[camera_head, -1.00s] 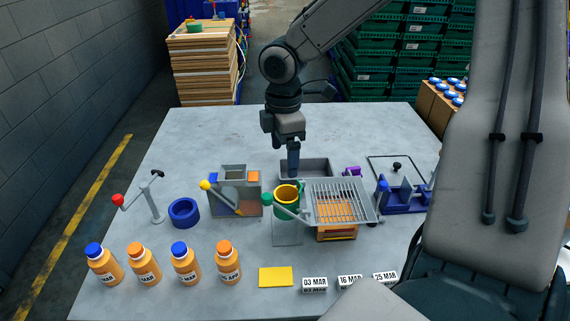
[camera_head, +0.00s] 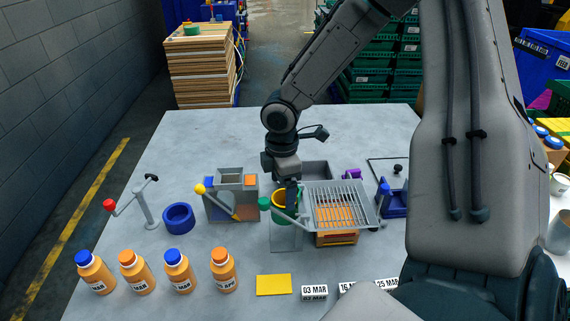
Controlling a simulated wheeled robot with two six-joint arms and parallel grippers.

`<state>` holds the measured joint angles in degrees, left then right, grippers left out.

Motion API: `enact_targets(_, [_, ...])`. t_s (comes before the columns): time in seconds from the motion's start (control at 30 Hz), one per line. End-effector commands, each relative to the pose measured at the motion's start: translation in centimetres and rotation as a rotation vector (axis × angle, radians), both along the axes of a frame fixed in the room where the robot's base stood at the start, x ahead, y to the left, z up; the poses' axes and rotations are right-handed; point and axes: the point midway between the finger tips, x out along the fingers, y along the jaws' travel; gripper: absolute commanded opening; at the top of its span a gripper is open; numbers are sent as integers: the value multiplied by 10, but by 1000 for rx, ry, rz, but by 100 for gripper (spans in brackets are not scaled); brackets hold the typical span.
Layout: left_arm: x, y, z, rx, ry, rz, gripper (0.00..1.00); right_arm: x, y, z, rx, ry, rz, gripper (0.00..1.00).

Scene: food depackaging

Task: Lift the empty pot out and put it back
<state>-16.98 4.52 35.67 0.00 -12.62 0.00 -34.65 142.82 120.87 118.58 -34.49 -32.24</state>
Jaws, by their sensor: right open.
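The pot (camera_head: 279,197) is a green cup with a yellow inside, standing upright at the middle of the grey table behind a lever with a green knob (camera_head: 264,203). Its inside looks empty, though the gripper covers part of it. My right gripper (camera_head: 291,196) points down from behind, with its fingers at the right side of the pot's rim. The gripper is open; whether a finger touches the pot cannot be told. My left gripper is out of view.
A wire grid tray (camera_head: 340,203) stands close right of the pot. A grey box with a yellow-knobbed lever (camera_head: 231,198) and a blue ring (camera_head: 179,218) are to the left. The table's back is clear.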

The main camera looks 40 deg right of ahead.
Motion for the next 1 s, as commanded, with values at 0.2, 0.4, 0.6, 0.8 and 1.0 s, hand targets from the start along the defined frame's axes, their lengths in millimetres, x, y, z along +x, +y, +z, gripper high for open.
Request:
enact_targets(0.2, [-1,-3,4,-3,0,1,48,-1,0,-20,1,2,0,84])
enact_targets(0.4, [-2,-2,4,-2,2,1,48,0,0,-23,0,0,1,84])
enact_targets(0.6, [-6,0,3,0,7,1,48,0,0,-22,0,0,0,58])
enact_targets(0.8, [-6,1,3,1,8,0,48,0,0,-22,0,0,0,20])
enact_targets(1.0, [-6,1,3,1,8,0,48,0,0,-22,1,0,0,14])
